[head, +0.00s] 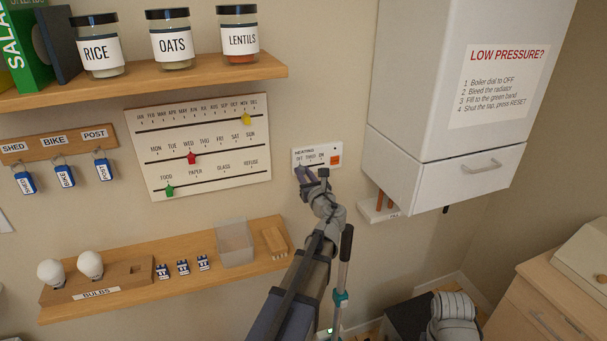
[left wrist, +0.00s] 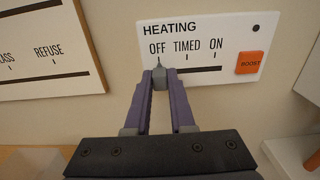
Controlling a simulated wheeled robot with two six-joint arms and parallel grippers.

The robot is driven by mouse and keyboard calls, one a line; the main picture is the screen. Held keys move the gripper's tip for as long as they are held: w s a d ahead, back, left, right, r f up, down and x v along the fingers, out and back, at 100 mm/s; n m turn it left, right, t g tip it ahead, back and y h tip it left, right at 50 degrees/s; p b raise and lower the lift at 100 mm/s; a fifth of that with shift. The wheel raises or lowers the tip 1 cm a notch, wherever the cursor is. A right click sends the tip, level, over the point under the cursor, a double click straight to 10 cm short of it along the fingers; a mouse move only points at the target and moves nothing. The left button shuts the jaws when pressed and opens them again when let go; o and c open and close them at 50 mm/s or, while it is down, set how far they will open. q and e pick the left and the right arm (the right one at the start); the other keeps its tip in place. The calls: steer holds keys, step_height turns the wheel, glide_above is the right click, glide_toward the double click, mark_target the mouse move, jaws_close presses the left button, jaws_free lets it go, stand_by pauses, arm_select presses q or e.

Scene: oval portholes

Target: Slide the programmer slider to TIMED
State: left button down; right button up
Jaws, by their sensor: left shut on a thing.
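In the left wrist view the programmer (left wrist: 205,35) reads HEATING, with OFF, TIMED and ON above a dark slot. Its grey slider knob (left wrist: 159,77) has its pointer under OFF, at the slot's left end. My left gripper (left wrist: 160,80) is shut on the slider knob, one finger on each side. In the head view my left gripper (head: 312,176) is at the panel's lower edge and hides part of it.
An orange BOOST button (left wrist: 249,63) sits at the panel's right. A calendar board (head: 200,145) hangs to the left. The white boiler (head: 440,165) juts out at right. A shelf (head: 180,275) with bulbs and a clear bin (head: 235,242) is below left.

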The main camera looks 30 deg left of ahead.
mark_target(311, 166)
stand_by(0.4)
arm_select(q)
steer(key=w+d, duration=0.2)
steer(key=w, duration=0.1)
steer(key=shift+d, duration=0.2)
steer(key=c, duration=0.8)
jaws_free()
steer(key=shift+s, duration=0.15)
steer(key=shift+o, duration=0.2)
steer(key=v, duration=0.7)
steer(key=shift+s+d, duration=0.25)
steer(key=shift+s, duration=0.05)
